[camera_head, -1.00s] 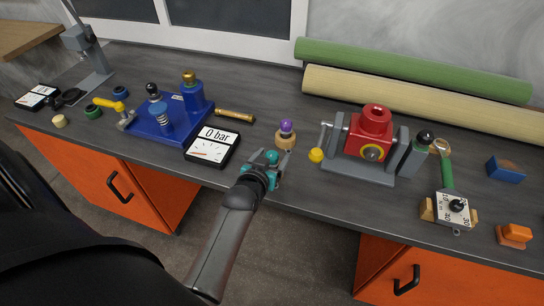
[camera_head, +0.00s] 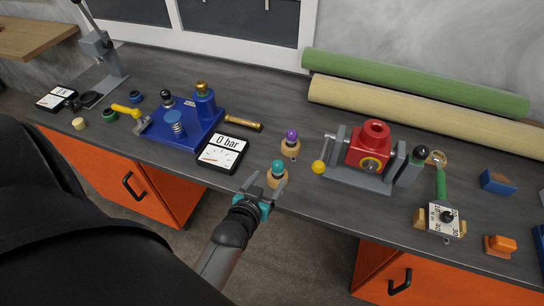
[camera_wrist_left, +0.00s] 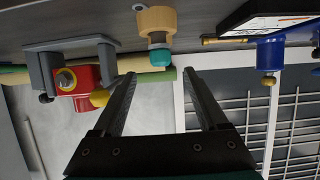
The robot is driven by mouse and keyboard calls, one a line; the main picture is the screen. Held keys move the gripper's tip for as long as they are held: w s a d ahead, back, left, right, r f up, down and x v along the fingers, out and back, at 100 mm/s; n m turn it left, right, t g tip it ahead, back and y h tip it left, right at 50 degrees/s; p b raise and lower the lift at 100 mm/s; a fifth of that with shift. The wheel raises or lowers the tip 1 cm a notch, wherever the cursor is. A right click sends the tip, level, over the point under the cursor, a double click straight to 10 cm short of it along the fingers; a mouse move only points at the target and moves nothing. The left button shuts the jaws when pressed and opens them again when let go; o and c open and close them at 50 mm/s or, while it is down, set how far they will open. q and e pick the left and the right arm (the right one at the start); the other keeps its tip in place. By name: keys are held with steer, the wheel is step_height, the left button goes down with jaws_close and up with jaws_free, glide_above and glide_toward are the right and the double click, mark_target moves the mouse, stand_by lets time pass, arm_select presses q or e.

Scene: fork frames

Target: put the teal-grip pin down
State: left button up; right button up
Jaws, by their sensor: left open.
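The teal-grip pin (camera_head: 277,167) stands upright on a tan round base near the front edge of the bench; its lower shaft is hidden. My left gripper (camera_head: 266,187) is open and empty on the near side of it, fingers pointing toward the pin. In the left wrist view, which is upside down, the teal knob of the pin (camera_wrist_left: 158,57) lies just beyond and between the open fingertips (camera_wrist_left: 159,76), with no contact visible. My right gripper is not in view.
A purple-knobbed pin (camera_head: 291,137) on a similar tan base stands just behind. A gauge marked 0 bar (camera_head: 221,153) and a blue fixture (camera_head: 182,130) are to the left. A red vise-like device (camera_head: 368,145) with a yellow-knobbed handle (camera_head: 319,167) is to the right.

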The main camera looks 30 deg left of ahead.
arm_select(q)
steer(key=p+v, duration=0.1)
steer(key=v, duration=0.2)
steer(key=shift+p, duration=0.3)
steer(key=s+d+f+m+g+h, duration=0.1)
steer(key=s+d+f+g+h, duration=0.25)
steer(key=f, duration=0.55)
steer(key=s+d+f+m+g+y, duration=0.1)
steer(key=s+d+f+g, duration=0.1)
steer(key=s+d+f, duration=0.5)
steer(key=s+a+f+m+g, duration=0.1)
steer(key=s+a+f+g, duration=0.1)
steer(key=s+f, duration=0.4)
steer(key=s+a+f+m+g, duration=0.2)
steer(key=s+f+g, duration=0.2)
steer(key=s, duration=1)
step_height(320, 180, down, 4)
steer(key=shift+a+r, duration=0.15)
steer(key=shift+a, duration=0.1)
